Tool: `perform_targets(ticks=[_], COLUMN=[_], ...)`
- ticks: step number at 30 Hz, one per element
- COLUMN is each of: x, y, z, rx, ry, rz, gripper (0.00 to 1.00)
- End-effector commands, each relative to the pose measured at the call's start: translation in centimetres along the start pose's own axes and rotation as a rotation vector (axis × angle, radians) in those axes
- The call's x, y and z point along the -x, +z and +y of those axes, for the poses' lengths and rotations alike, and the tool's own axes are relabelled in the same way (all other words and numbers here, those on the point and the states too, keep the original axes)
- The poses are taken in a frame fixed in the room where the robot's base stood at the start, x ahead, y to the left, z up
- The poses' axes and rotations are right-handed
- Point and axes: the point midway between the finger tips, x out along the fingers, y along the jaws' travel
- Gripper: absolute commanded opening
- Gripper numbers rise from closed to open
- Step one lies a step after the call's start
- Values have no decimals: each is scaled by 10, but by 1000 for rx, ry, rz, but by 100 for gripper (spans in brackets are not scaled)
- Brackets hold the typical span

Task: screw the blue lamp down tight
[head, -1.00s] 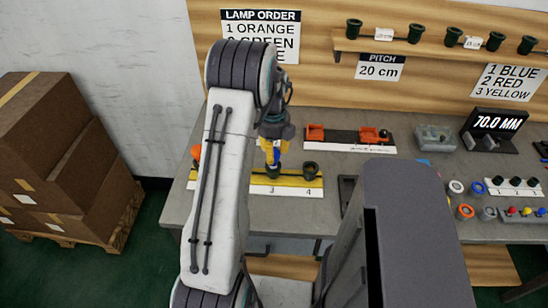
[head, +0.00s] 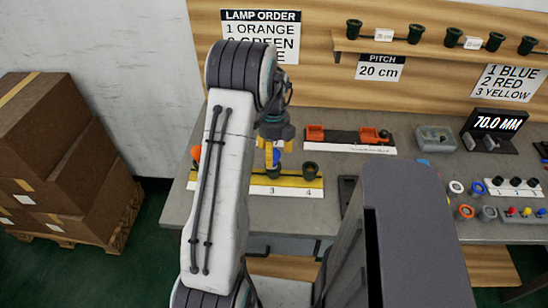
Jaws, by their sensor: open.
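The blue lamp (head: 276,157) shows as a small patch of blue at the socket above the number 3 on the yellow strip (head: 292,181). My gripper (head: 271,155) is right over it with its yellow fingers beside the lamp, and is open. The dark socket 3 (head: 273,172) is under the lamp. Whether the lamp is seated fully cannot be told. The dark socket 4 (head: 310,170) to the right is empty. An orange lamp (head: 196,153) shows at the left end of the strip. My arm hides the strip's middle left.
An orange and black fixture (head: 345,135), a clear box (head: 435,138) and a 70.0 MM display (head: 497,122) stand further right on the grey bench. Small rings and coloured lamps lie at the right.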

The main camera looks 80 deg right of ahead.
Motion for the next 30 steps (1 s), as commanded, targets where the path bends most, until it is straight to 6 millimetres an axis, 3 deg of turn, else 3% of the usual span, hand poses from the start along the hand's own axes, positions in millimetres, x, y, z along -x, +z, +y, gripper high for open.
perform_targets(ticks=[30], x=[0], y=[0], z=[0], rx=[749], ry=[0], rz=[0], gripper=[65])
